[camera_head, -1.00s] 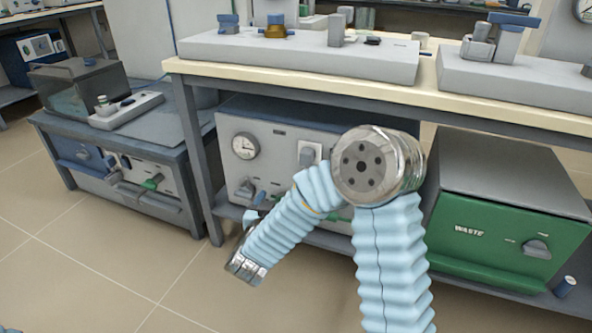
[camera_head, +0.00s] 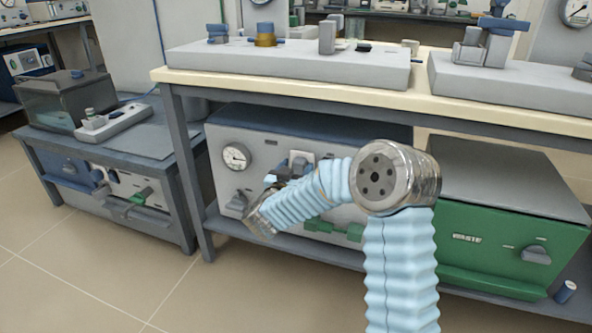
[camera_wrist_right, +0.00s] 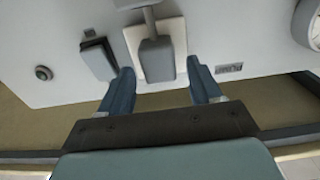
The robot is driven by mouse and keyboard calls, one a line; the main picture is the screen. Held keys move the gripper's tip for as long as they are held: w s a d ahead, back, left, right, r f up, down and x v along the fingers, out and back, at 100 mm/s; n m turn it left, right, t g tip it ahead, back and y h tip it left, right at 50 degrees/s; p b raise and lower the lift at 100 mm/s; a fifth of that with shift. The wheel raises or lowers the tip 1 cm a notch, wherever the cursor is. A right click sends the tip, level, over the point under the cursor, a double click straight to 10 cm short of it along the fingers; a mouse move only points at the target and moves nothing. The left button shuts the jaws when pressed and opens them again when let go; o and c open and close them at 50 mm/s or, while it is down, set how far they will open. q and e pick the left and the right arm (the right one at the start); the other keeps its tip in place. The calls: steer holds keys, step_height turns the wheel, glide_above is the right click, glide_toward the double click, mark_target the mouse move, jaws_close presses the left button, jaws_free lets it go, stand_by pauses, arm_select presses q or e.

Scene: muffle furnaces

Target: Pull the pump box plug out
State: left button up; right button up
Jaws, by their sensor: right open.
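The pump box (camera_head: 222,175) is a light grey box with a dark blue top, on the shelf under the bench. Its grey plug (camera_head: 298,164) sits against a white socket plate on the front panel, partly hidden by my right gripper. In the right wrist view the plug (camera_wrist_right: 157,58) stands on the white plate (camera_wrist_right: 178,38). My right gripper (camera_head: 279,175) is in front of the panel. In the wrist view its blue fingers are apart, one on each side of the plug, with gaps and nothing held. My left gripper is not in view.
A dark grey block (camera_wrist_right: 98,60) stands close to one finger. A dial gauge (camera_head: 235,156) is on the same panel. A green waste box (camera_head: 510,245) is to the right, and the bench edge (camera_head: 290,82) overhangs above. Open floor (camera_head: 90,270) lies in front.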

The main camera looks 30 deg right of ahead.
steer(key=shift+w+d, duration=0.1)
jaws_close()
steer(key=shift+v, duration=2)
jaws_free()
steer(key=v, duration=1.4)
steer(key=shift+p, duration=0.3)
steer(key=shift+w+d+f, duration=0.1)
steer(key=shift+f, duration=0.05)
